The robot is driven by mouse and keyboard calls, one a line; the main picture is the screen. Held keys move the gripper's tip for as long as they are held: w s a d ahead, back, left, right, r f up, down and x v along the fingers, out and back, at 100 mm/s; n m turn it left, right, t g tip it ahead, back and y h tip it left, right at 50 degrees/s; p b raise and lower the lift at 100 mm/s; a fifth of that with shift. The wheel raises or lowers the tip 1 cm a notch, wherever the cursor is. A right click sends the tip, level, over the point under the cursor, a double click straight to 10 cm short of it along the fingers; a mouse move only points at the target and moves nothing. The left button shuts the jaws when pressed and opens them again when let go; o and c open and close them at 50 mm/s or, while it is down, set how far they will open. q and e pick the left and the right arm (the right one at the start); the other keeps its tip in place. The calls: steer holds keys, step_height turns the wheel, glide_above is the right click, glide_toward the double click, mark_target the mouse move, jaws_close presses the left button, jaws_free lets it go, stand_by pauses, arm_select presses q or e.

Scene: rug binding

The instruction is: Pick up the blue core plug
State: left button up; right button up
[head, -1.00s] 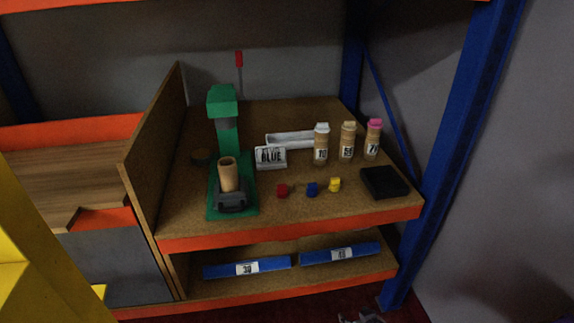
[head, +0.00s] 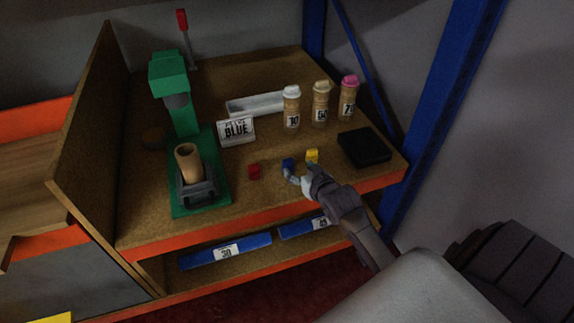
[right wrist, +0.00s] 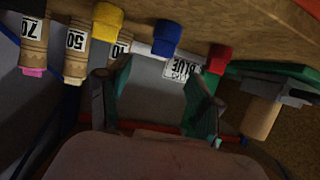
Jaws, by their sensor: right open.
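The blue core plug (head: 288,164) stands on the brown shelf board between a red plug (head: 254,172) and a yellow plug (head: 312,155). My right gripper (head: 298,180) is at the shelf's front edge, just in front of the blue plug, and partly covers its lower side. In the right wrist view, which is upside down, the blue plug (right wrist: 167,36) appears beyond the two spread fingers (right wrist: 160,88), with nothing between them. The red plug (right wrist: 218,58) and yellow plug (right wrist: 107,22) flank it. My left gripper is out of view.
A green press (head: 180,110) holding a cardboard tube (head: 188,162) stands left. A "BLUE" sign (head: 237,130), white tray (head: 256,104), several numbered bottles (head: 320,104) and a black pad (head: 364,147) are behind and right. Blue numbered bars (head: 225,251) lie on the lower shelf.

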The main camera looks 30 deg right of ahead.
mark_target(288, 160)
steer(key=x, duration=0.6)
steer(key=shift+w+a+f+p, duration=0.1)
steer(key=shift+w+p, duration=0.2)
steer(key=shift+w, duration=0.05)
steer(key=shift+s, duration=0.1)
steer(key=c, duration=1.2)
jaws_close()
